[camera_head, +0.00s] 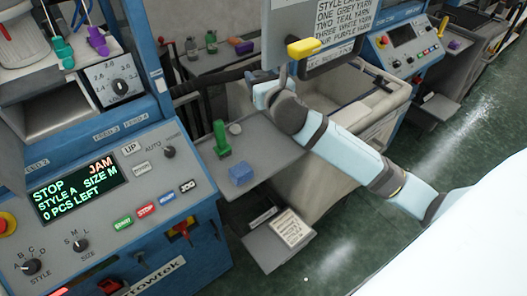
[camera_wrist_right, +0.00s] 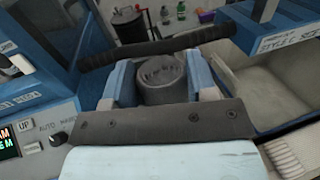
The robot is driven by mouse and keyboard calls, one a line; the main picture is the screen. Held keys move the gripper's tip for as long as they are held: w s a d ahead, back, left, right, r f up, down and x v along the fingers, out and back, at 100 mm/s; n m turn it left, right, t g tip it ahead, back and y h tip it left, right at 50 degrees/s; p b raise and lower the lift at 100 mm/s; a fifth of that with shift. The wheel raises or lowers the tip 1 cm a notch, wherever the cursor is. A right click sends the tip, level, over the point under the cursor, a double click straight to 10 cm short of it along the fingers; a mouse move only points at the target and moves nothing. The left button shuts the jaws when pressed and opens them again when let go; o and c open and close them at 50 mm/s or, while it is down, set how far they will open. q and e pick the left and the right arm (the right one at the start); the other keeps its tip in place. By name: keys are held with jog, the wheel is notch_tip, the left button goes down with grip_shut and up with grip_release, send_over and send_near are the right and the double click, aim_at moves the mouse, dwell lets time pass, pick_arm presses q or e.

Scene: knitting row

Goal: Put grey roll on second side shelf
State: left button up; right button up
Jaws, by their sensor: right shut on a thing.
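The grey roll (camera_wrist_right: 163,82) is a dark grey cylinder with markings on its top. In the right wrist view it sits between the two blue fingers of my right gripper (camera_wrist_right: 160,74), which is shut on it. In the head view my right arm reaches up to the back of the side shelf (camera_head: 205,165), and the roll is hidden behind the wrist. A farther grey shelf (camera_head: 222,62) holds small bottles and a purple piece. My left gripper is out of view.
A blue control panel (camera_head: 110,150) with a screen reading JAM stands at left of the side shelf. A pale bin (camera_head: 375,108) lies behind my right arm.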

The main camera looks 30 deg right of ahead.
jog(key=shift+w+d+r, duration=0.15)
jog(key=shift+w+d, duration=0.25)
jog(key=shift+d, duration=0.05)
jog(key=shift+w+d+b, duration=0.1)
jog(key=shift+b, duration=0.25)
notch_tip(320, 180, down, 19)
jog(key=b, duration=0.3)
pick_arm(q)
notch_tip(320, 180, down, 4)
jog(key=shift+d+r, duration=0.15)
pick_arm(e)
jog(key=shift+f, duration=0.3)
jog(key=o, duration=0.9)
